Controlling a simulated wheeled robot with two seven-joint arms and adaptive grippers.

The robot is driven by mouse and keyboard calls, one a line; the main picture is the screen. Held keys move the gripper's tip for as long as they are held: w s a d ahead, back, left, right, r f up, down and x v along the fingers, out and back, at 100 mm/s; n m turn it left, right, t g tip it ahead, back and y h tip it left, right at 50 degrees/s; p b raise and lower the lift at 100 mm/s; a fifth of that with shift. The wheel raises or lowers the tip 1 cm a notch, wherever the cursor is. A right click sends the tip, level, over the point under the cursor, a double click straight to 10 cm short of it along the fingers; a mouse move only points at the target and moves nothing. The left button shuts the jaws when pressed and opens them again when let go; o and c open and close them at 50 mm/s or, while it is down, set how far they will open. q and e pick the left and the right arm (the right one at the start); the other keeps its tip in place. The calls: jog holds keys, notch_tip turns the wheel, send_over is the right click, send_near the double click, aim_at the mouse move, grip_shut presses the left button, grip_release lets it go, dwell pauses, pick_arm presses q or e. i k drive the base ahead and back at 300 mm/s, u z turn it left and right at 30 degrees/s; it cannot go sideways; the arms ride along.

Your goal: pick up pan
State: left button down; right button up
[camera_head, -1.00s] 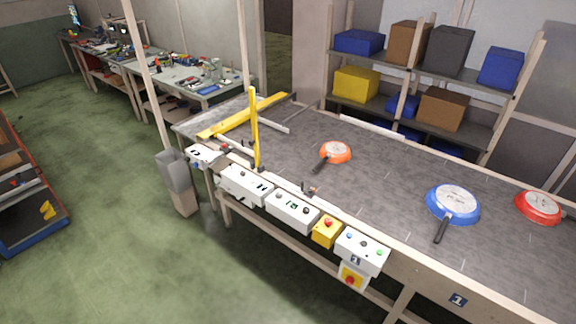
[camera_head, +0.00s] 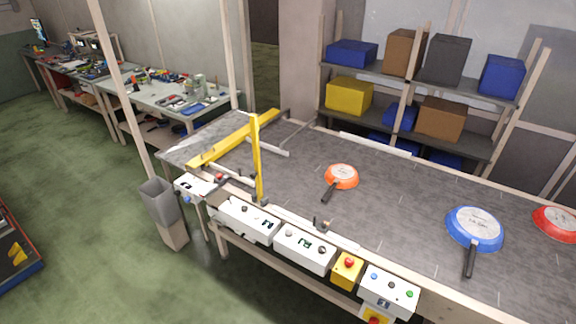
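Three pans lie on the grey conveyor belt. The smallest, an orange pan (camera_head: 342,176), is near the middle of the belt, with its dark handle towards the front edge. A larger blue pan (camera_head: 474,228) is to the right, its black handle also towards the front edge. A red pan (camera_head: 556,223) is at the right edge of the picture, partly cut off, and no handle of it shows. Each pan shows a pale round face with markings. Neither of my grippers is in view.
The conveyor (camera_head: 400,205) has control boxes (camera_head: 303,249) along its front edge and a yellow bar frame (camera_head: 258,160) at its left end. A shelf (camera_head: 400,135) with coloured boxes stands behind. A workbench (camera_head: 165,98) is at the back left. Green floor lies open at the left.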

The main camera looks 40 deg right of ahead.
aim_at(340, 175)
jog(key=u, duration=0.05)
jog(key=i, duration=1.5)
jog(key=z, duration=1)
jog(key=i, duration=0.9)
jog(key=z, duration=0.9)
